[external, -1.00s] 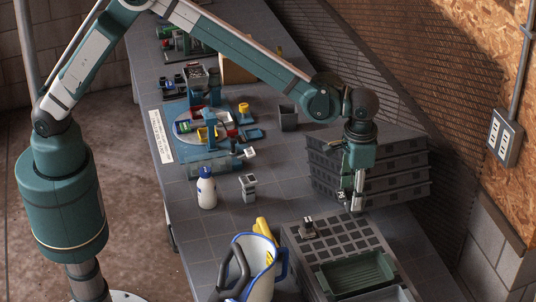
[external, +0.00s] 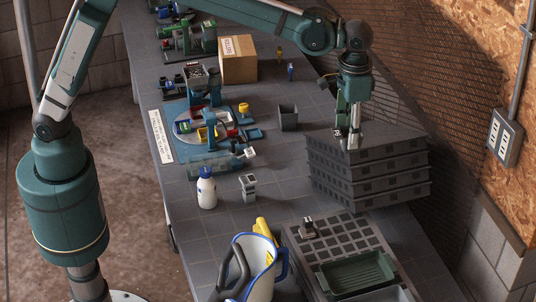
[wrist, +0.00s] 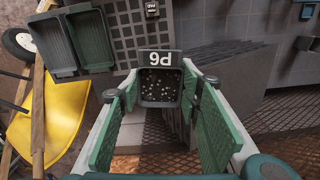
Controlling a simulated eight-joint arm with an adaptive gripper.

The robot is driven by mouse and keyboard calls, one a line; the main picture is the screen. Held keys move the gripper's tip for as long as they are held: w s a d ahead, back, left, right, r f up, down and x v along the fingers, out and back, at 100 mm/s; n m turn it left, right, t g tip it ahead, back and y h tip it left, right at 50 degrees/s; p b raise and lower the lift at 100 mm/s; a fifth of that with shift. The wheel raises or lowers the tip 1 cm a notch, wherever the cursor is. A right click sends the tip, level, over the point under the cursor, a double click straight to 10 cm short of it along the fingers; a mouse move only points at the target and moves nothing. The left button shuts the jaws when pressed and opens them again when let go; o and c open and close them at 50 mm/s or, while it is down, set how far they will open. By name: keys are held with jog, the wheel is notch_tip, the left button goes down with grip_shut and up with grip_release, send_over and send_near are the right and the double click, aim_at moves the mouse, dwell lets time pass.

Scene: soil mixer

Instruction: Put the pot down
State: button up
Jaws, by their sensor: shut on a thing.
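A small dark square pot (wrist: 160,90) holds speckled soil and has a label reading P6 (wrist: 160,58), upside down in the wrist view. My gripper (wrist: 160,92) is shut on this pot, with one green-padded finger on each side. In the external view my gripper (external: 349,145) points down over the stack of grey trays (external: 370,180). The pot is mostly hidden there, with a small dark label (external: 338,132) showing beside the fingers. I cannot tell how far the pot is above the stack. A grey grid tray (external: 345,242) lies in front of the stack.
A grey bin (external: 288,117), white bottle (external: 206,190) and blue-rimmed jug (external: 262,270) stand on the bench. Bench surface is clear between bin and stack.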

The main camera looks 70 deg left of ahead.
jog(key=s+a+f+n+b, duration=0.1)
jog(key=s+a+b, duration=0.2)
jog(key=a, duration=1.2)
jog(key=s+a+b, duration=0.3)
jog(key=a+b, duration=0.1)
jog(key=a, duration=1.2)
notch_tip(320, 180, down, 32)
jog(key=shift+w+d, duration=0.25)
jog(key=shift+d, duration=0.1)
jog(key=shift+f, duration=0.15)
jog(key=shift+f, duration=3.05)
jog(key=shift+f, duration=1.85)
jog(key=shift+f+b, duration=0.15)
jog(key=shift+b, duration=0.3)
